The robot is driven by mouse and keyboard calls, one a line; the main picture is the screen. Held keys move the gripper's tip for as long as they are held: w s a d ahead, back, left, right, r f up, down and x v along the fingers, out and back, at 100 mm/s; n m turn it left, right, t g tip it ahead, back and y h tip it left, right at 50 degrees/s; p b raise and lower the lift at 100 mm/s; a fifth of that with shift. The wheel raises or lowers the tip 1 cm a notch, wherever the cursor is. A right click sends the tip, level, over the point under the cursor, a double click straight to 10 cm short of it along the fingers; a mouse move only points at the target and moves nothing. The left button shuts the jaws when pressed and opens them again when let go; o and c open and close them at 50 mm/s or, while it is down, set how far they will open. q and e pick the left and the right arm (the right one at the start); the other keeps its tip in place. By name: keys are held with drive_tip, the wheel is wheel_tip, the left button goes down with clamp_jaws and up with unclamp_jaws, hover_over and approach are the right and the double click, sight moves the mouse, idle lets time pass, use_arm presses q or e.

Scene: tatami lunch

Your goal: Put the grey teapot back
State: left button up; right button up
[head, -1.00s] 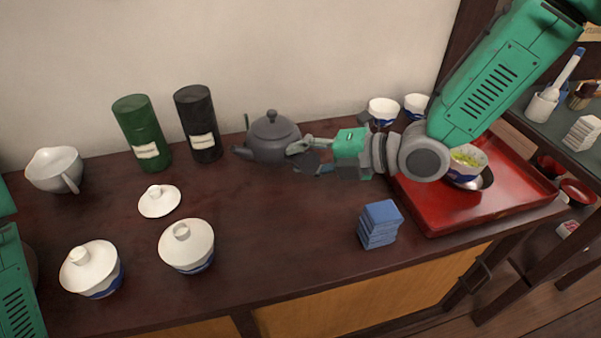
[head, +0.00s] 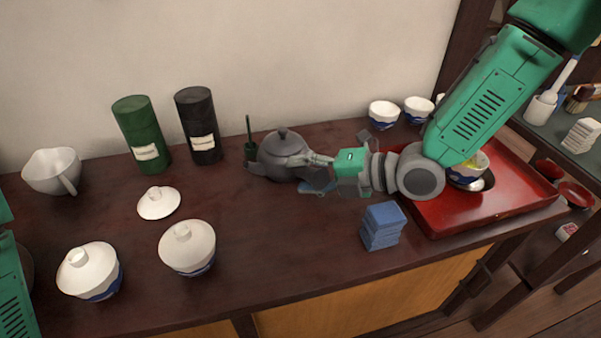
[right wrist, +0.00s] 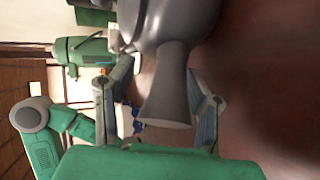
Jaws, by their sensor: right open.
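The grey teapot (head: 276,158) stands on the dark wooden counter near the wall in the head view, its lid on and its spout toward the left. In the right wrist view its flared side handle (right wrist: 168,90) points toward my palm, and part of its body shows above. My right gripper (head: 314,172) is at the teapot's right side. In the right wrist view its fingers (right wrist: 164,80) are open, one on each side of the handle, with gaps visible. My left gripper is outside the head view; only a green part of that arm shows at the left edge.
A black canister (head: 198,125) and a green canister (head: 141,132) stand left of the teapot, with a thin dark green utensil (head: 249,138) close behind it. A blue stack (head: 382,226) and a red tray (head: 430,220) lie to the right. The counter's front middle is clear.

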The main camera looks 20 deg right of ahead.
drive_tip(key=p+v, duration=0.2)
drive_tip(key=v, duration=0.9)
drive_tip(key=shift+w+d, duration=0.15)
drive_tip(key=shift+d, duration=0.05)
drive_tip(key=shift+s+d+r+p, duration=0.15)
drive_tip(key=shift+s+d+p, duration=0.15)
drive_tip(key=shift+s, duration=0.05)
drive_tip(key=shift+d, duration=0.15)
drive_tip(key=shift+d, duration=0.2)
